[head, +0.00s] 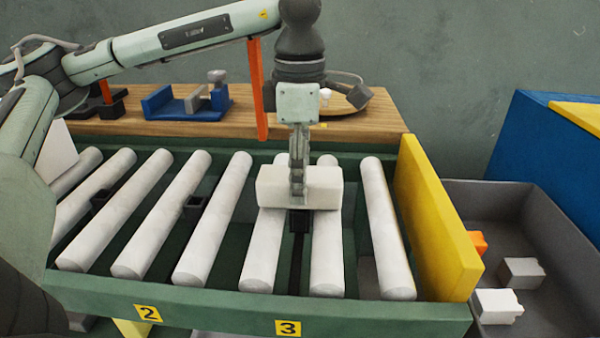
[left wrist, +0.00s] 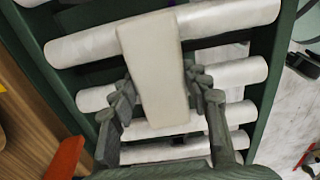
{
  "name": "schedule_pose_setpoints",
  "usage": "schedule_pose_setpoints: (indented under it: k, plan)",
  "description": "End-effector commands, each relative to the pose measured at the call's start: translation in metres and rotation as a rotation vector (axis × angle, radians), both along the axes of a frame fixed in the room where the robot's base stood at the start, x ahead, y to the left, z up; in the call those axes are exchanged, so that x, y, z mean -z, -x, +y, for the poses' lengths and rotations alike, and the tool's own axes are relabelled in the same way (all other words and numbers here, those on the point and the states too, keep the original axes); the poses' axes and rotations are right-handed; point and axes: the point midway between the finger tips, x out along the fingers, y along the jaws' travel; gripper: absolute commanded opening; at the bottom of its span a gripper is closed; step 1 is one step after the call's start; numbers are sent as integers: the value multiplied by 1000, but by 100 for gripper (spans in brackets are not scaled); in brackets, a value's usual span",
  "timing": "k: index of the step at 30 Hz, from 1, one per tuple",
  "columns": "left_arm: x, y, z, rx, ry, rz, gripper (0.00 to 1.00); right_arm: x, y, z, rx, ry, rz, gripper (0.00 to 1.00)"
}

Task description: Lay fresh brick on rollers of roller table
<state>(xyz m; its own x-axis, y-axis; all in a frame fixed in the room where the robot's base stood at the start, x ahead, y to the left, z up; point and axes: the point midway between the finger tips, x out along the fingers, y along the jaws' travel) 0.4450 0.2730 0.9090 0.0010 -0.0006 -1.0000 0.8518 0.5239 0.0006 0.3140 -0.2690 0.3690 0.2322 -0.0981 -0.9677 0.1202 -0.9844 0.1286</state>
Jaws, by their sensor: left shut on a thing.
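The fresh brick (head: 325,187) is a plain off-white block. My left gripper (head: 298,185) points straight down and is shut on the middle of it. In the head view the brick lies crosswise over two white rollers near the yellow end plate; whether it touches them I cannot tell. The left wrist view shows the brick (left wrist: 155,65) between both fingers (left wrist: 160,100), with rollers behind it. The roller table (head: 200,305) has a green frame and several white rollers (head: 215,220). My right gripper is not in view.
A yellow end plate (head: 437,220) closes the table's right end. Beyond it a grey bin (head: 480,200) holds pale pieces and an orange one. A wooden bench (head: 375,120) behind carries a blue fixture (head: 165,105). Rollers to the left are mostly bare.

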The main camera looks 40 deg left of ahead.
Motion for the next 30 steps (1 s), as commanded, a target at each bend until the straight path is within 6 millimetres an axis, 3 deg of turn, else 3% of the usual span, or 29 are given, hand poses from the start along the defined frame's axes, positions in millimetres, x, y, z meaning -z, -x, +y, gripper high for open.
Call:
schedule_pose_setpoints:
  k: [10, 11, 16, 27, 30]
  plan:
    - [2, 0, 0, 0, 1, -1, 6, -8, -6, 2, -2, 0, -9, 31]
    - [3, 0, 0, 0, 0, 0, 48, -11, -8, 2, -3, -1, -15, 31]
    - [2, 0, 0, 0, 0, 0, 67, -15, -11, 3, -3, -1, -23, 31]
    - [-1, 0, 0, 0, 0, 0, 67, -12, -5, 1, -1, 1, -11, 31]
    - [-11, -1, -1, 1, 0, -1, 67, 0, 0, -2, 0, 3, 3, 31]
